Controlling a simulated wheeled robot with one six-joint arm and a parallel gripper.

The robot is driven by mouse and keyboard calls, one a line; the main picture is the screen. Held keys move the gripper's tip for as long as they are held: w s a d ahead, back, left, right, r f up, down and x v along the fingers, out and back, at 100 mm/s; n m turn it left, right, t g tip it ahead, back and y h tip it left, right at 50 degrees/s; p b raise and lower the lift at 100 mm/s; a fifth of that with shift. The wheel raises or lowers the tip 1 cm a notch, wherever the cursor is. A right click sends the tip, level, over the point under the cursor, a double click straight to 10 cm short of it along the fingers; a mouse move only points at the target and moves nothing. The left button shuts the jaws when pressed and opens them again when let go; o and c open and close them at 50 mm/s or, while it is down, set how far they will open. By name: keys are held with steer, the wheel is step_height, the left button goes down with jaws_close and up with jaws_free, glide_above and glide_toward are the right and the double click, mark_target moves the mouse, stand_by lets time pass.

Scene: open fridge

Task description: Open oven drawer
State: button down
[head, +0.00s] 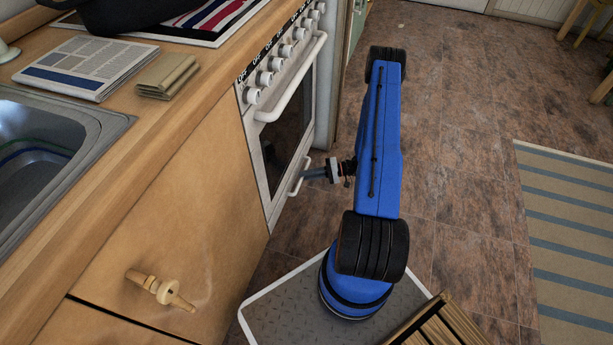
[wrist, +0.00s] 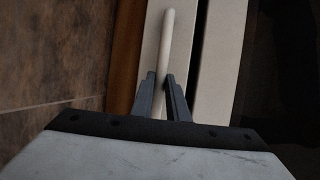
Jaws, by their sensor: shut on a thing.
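The white oven (head: 268,150) stands between the wooden cabinet and a greenish unit. Its drawer is low down, below the dark door window, with a pale bar handle (head: 296,184). My gripper (head: 304,175) reaches the handle from the right. In the wrist view the handle (wrist: 168,45) runs between the two dark fingers, and my gripper (wrist: 161,80) is shut on it. A dark gap shows between the drawer front (wrist: 151,50) and the white panel (wrist: 222,50) beside it. How far the drawer is out cannot be told.
The upper oven handle (head: 298,80) and knobs (head: 265,78) are above my gripper. Tiled floor (head: 460,130) is clear to the right, up to a striped rug (head: 575,230).

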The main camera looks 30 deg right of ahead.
steer(key=s+d, duration=1.7)
steer(key=s, duration=0.5)
steer(key=shift+d, duration=0.15)
steer(key=c, duration=1.7)
jaws_free()
steer(key=shift+c, duration=0.2)
steer(key=v, duration=1.7)
steer(key=shift+s+d+r, duration=0.1)
steer(key=shift+d, duration=0.05)
